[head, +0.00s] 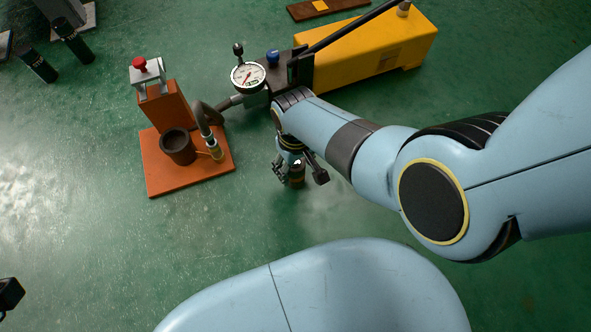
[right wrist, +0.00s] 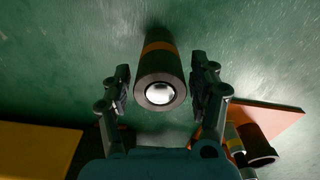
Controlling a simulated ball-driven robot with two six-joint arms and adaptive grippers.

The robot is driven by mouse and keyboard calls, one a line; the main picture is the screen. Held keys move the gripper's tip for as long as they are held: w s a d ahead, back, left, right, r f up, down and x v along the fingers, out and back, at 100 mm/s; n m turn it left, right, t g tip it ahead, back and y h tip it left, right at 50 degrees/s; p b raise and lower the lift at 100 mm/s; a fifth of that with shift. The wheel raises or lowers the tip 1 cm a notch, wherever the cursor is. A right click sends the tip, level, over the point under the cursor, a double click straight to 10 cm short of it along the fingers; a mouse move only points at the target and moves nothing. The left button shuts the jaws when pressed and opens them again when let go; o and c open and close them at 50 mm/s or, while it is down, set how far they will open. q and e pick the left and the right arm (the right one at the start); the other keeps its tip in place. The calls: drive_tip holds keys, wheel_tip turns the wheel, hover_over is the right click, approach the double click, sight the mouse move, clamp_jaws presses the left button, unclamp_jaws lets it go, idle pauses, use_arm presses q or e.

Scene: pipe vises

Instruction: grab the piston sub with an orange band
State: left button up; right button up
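The piston sub (right wrist: 160,68) is a dark cylinder with an orange band and a bright, shiny round end facing the right wrist camera. In the head view the piston sub (head: 297,181) stands on the green floor, partly hidden by my right gripper (head: 299,173). In the right wrist view my right gripper (right wrist: 160,82) has one finger on each side of the piston sub, with narrow gaps showing, so it looks open around it. A small black part at the lower left edge of the head view may be my left gripper (head: 10,293); its fingers cannot be made out.
An orange stand (head: 190,175) with a dark cup (head: 178,146) and a red button (head: 139,63) is left of my right gripper. A yellow pump (head: 390,50) with a gauge (head: 248,76) lies behind. Dark cylinders (head: 72,40) stand at upper left. Floor in front is clear.

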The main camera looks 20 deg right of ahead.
clamp_jaws()
idle(0.5)
